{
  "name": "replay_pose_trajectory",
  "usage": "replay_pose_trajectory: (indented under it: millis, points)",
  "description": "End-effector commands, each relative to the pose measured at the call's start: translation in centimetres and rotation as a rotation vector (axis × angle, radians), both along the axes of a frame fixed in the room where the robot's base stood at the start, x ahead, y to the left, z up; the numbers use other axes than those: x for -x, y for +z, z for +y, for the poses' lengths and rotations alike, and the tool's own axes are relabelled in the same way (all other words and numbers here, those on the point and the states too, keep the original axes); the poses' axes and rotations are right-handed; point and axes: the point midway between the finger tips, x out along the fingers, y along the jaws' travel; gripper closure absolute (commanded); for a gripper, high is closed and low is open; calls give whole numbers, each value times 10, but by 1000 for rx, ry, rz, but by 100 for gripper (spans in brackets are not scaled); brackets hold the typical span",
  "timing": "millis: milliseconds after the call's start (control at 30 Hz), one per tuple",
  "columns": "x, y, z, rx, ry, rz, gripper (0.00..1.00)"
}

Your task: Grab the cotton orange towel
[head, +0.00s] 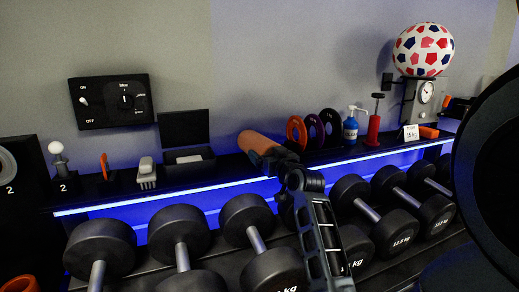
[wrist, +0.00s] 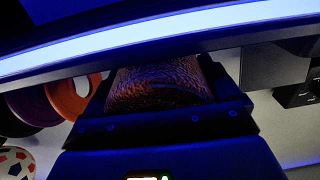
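The orange towel (head: 258,142) is a rolled, cylinder-like bundle at the middle of the black shelf in the head view. Its left end is clear, and its right end is hidden behind my gripper (head: 284,157). In the wrist view the towel (wrist: 160,85) shows as dark orange ribbed cloth filling the space between the fingers of my gripper (wrist: 158,92). The fingers stand wide apart, one on each side of the cloth. Whether they press on it, and whether the towel still rests on the shelf, I cannot tell.
The shelf has a blue-lit front edge (head: 235,186), with dumbbells (head: 180,235) below. Right of the towel stand colored rings (head: 296,131), a blue bottle (head: 351,130) and a red pump (head: 374,125). Left are an open black box (head: 188,157) and a brush (head: 147,175).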

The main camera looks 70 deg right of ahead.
Motion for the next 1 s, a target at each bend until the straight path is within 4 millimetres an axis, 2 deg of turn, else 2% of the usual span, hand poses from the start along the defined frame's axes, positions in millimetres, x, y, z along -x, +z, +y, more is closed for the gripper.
replay_pose_trajectory:
  millis: [33,300,700,1000]
  points:
    - [0,0,0,0,0,0,20]
    - [0,1,0,1,0,-1,45]
    - [2,6,3,2,1,-2,45]
    - [2,47,3,6,1,-2,45]
